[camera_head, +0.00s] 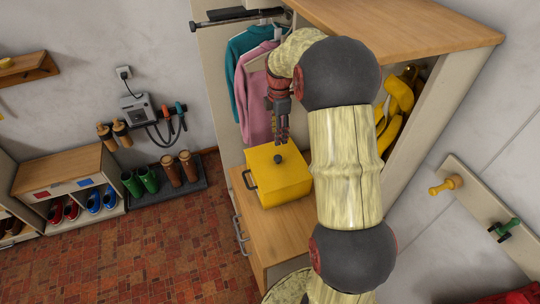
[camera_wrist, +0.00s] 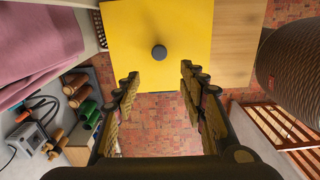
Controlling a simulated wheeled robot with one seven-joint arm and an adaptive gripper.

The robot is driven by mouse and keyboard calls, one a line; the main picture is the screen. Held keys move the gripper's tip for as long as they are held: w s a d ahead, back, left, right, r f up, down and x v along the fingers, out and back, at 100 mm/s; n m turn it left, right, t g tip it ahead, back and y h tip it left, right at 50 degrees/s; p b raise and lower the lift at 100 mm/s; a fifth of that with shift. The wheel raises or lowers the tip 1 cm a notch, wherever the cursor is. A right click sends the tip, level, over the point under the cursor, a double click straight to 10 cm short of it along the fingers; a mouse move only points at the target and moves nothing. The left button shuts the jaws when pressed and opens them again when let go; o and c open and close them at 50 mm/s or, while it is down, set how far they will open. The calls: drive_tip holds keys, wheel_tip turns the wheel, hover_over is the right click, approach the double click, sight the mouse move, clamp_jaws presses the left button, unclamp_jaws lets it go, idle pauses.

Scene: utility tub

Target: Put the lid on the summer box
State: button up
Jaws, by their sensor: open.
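The summer box (camera_head: 283,192) is a yellow box with a dark side handle, standing on the wooden top of a low cabinet. Its yellow lid (camera_head: 262,163) has a round dark knob (camera_head: 278,159) and appears to lie flat on the box; I see no gap. In the wrist view the lid (camera_wrist: 125,30) fills the top middle, with the knob (camera_wrist: 159,52) just beyond and between my fingertips. My gripper (camera_head: 283,138) points down above the lid. Its fingers (camera_wrist: 159,78) are spread, with nothing between them. The inside of the box is hidden.
Teal (camera_head: 243,52) and pink (camera_head: 258,95) garments hang right behind the box. A wooden-topped cabinet (camera_head: 410,25) with yellow items stands to the right. Boots stand on a dark tray (camera_head: 165,193) at the left. The tiled floor (camera_head: 150,255) in front is clear.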

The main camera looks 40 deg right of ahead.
drive_tip(key=s+a+r+m+t, duration=0.3)
drive_tip(key=s+a+r+m, duration=0.45)
drive_tip(key=a+r, duration=0.7)
drive_tip(key=s+a+m+t, duration=0.1)
drive_tip(key=s+a+m, duration=0.2)
drive_tip(key=s+a, duration=0.3)
drive_tip(key=s+a+r+m+t, duration=0.1)
drive_tip(key=s+a+m, duration=0.3)
drive_tip(key=s, duration=0.8)
drive_tip(key=shift+s+a+r+t, duration=0.15)
drive_tip(key=shift+s+a+t, duration=0.2)
drive_tip(key=shift+a, duration=0.6)
wheel_tip(320, 180, down, 14)
drive_tip(key=b, duration=1.3)
drive_tip(key=shift+b, duration=0.4)
